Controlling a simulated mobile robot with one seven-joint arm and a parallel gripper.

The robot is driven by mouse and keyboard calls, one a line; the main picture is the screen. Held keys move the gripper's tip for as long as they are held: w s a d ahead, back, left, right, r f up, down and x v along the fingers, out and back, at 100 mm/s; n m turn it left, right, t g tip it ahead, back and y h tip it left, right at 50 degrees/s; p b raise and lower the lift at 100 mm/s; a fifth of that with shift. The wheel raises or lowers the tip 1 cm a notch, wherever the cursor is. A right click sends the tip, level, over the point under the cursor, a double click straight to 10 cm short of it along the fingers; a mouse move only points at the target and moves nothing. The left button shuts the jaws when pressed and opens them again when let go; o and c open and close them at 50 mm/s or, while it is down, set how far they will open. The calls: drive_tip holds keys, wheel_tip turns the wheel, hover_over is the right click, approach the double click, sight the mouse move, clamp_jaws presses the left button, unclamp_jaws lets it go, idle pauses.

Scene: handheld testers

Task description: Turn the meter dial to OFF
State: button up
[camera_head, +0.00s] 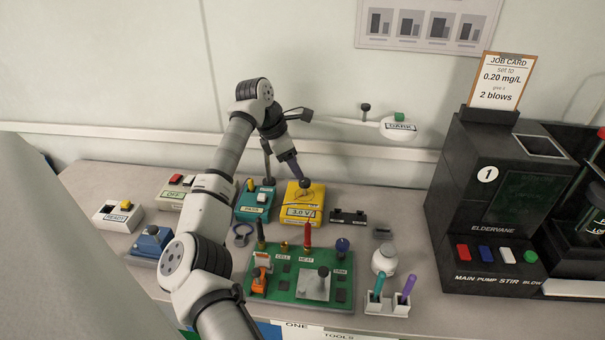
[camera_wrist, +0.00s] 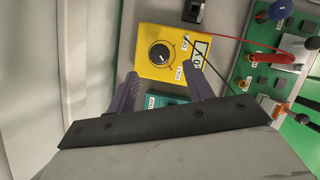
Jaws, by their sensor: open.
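The yellow meter (camera_head: 318,195) stands on the bench, and its front panel reads 3.0 V in the head view. It also shows in the wrist view (camera_wrist: 150,32), face up, with a round black dial (camera_wrist: 160,54) bearing a light pointer mark.
A teal box (camera_head: 254,204) stands close left of the meter. A green board (camera_head: 290,290) with red and black probes lies in front. A lamp marked DARK (camera_head: 400,128) hangs behind right. A large black machine (camera_head: 470,200) blocks the right.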

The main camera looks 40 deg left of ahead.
sight(304, 181)
drive_tip(key=p+x, duration=0.1)
drive_tip(key=x, duration=0.4)
drive_tip(key=shift+w+d+f, duration=0.1)
drive_tip(key=shift+w+f, duration=0.05)
drive_tip(key=shift+f, duration=0.15)
drive_tip(key=c, duration=1)
drive_tip(key=shift+o, duration=0.2)
